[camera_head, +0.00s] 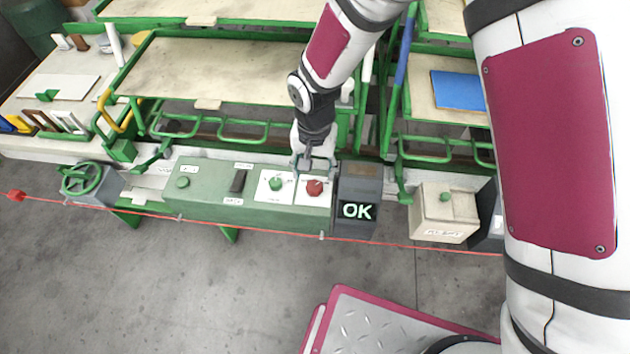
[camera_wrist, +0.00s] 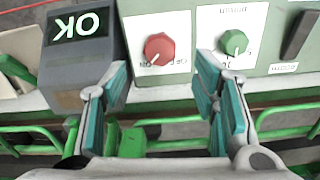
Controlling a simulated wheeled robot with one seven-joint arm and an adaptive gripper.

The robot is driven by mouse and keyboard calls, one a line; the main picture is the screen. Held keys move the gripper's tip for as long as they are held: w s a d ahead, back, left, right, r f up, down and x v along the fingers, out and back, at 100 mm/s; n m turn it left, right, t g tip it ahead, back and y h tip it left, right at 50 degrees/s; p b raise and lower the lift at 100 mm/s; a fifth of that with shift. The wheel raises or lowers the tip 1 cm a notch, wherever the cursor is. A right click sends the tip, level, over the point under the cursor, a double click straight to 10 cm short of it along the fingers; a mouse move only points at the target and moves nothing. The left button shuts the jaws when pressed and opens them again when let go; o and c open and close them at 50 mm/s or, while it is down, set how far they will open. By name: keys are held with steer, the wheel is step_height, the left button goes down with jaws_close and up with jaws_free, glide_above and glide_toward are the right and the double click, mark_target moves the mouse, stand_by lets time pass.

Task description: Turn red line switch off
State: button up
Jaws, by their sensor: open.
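The red line switch (camera_head: 314,187) is a round red knob on a white plate at the right end of the green control panel (camera_head: 214,207). In the wrist view the red knob (camera_wrist: 159,47) has a white mark pointing to the lower left, towards lettering that seems to read ON; OFF seems to be at its lower right. My gripper (camera_head: 314,167) is just behind the knob in the head view. In the wrist view my gripper (camera_wrist: 163,78) is open and empty, its teal-padded fingers spread either side of the knob's line, apparently not touching it.
A green knob (camera_head: 276,183) on its own white plate sits beside the red one. A dark box with an OK display (camera_head: 357,210) stands close on the other side. A red cord (camera_head: 390,245) runs along the panel's front. Green-framed tables (camera_head: 210,72) lie behind.

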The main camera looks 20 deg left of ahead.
mark_target(314, 186)
step_height(314, 186, down, 7)
steer(key=shift+r, duration=0.2)
steer(key=c, duration=1.2)
